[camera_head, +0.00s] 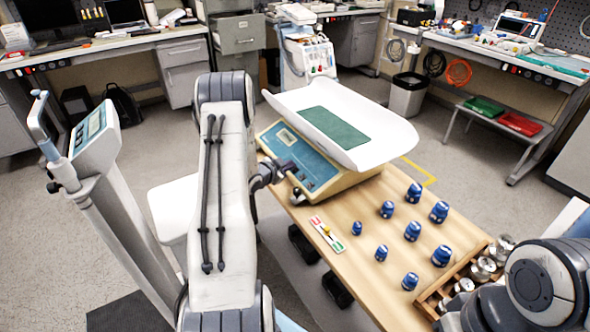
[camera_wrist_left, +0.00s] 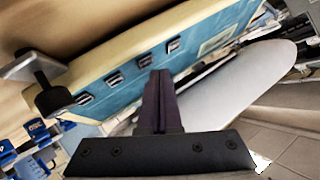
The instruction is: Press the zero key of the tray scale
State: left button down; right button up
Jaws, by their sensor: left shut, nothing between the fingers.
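The tray scale (camera_head: 340,172) stands on the wooden table, with a white curved tray (camera_head: 375,118) and a green mat on top. Its blue front panel (camera_head: 310,160) carries a display (camera_head: 286,136). In the left wrist view the panel (camera_wrist_left: 130,85) shows a row of several small dark keys (camera_wrist_left: 114,79) and the display (camera_wrist_left: 217,40); their labels are not readable. My left gripper (camera_head: 288,166) is shut and empty in front of the panel. My right gripper is not visible.
Several blue weights (camera_head: 412,231) stand on the table (camera_head: 350,270). A wooden box of metal weights (camera_head: 430,300) is at its front right, near my right arm. A column scale (camera_head: 95,140) stands left.

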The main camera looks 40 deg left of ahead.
pick_arm(q)
jog(key=r+p, duration=0.1)
jog(key=s+r+p, duration=0.1)
jog(key=r, duration=0.1)
jog(key=r+p, duration=0.1)
jog(key=shift+s+a+r+p, duration=0.3)
jog(key=shift+s+a+r, duration=0.05)
jog(key=shift+s, duration=0.05)
dwell(0.7)
